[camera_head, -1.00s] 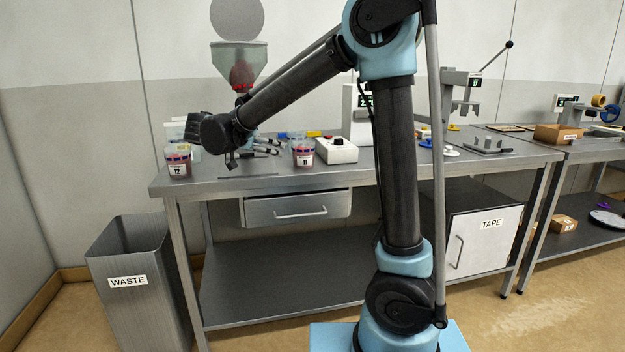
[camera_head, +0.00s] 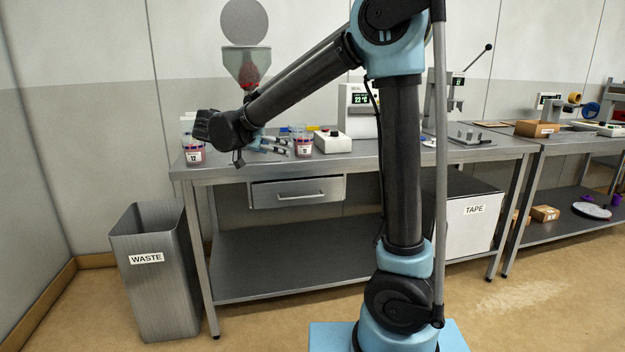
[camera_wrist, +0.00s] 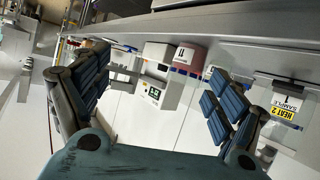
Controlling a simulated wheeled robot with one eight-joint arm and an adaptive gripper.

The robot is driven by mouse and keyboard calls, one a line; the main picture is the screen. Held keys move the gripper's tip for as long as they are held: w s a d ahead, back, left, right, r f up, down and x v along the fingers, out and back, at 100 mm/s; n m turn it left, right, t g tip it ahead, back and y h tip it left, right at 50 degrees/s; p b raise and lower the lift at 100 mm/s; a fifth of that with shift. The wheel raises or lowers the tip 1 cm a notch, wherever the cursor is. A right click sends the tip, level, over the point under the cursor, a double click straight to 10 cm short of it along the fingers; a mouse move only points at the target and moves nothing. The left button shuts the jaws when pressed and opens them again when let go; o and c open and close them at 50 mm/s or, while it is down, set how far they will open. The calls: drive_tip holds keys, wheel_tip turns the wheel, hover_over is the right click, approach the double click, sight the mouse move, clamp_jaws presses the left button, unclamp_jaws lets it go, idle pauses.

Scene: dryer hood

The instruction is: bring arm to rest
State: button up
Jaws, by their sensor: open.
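My arm is raised and bent in the head view, its forearm reaching left in front of the bench (camera_head: 360,155). My gripper (camera_head: 276,146) is partly hidden behind my wrist there. In the wrist view, my gripper (camera_wrist: 155,98) shows two dark padded fingers spread wide apart, with nothing between them held. The jar labelled 11 (camera_head: 303,147) stands on the bench just right of the gripper in the head view. It also shows beyond the fingers in the wrist view (camera_wrist: 189,55). The jar labelled 12 (camera_head: 194,157) stands at the bench's left end.
A waste bin (camera_head: 155,285) stands on the floor left of the bench. A hopper (camera_head: 246,62), a white control box (camera_head: 333,143) and a display unit (camera_head: 357,108) are at the bench. A TAPE cabinet (camera_head: 470,228) is below. Open floor lies in front.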

drive_tip(key=s+d+f+n+g+y, duration=0.1)
drive_tip(key=s+d+f+g, duration=0.15)
drive_tip(key=d, duration=0.55)
drive_tip(key=s+d+f+n+g+y, duration=0.1)
drive_tip(key=s+d+f+n, duration=0.15)
drive_tip(key=d, duration=0.55)
drive_tip(key=s+d+f+n+g+y, duration=0.1)
drive_tip(key=s+d+f+g, duration=0.15)
drive_tip(key=d, duration=0.65)
drive_tip(key=s+d+f+n+y, duration=0.1)
drive_tip(key=s+d+f+y, duration=0.2)
drive_tip(key=s+f, duration=0.4)
drive_tip(key=s+d+f+n+g+y, duration=0.1)
drive_tip(key=s+d+f+n+y, duration=0.1)
drive_tip(key=s+f, duration=0.6)
drive_tip(key=s+d+y, duration=0.1)
drive_tip(key=s, duration=0.4)
drive_tip(key=shift+d+f, duration=0.2)
drive_tip(key=shift+s+n, duration=0.1)
drive_tip(key=shift+n, duration=0.15)
drive_tip(key=shift+w+f, duration=0.2)
drive_tip(key=shift+w, duration=0.25)
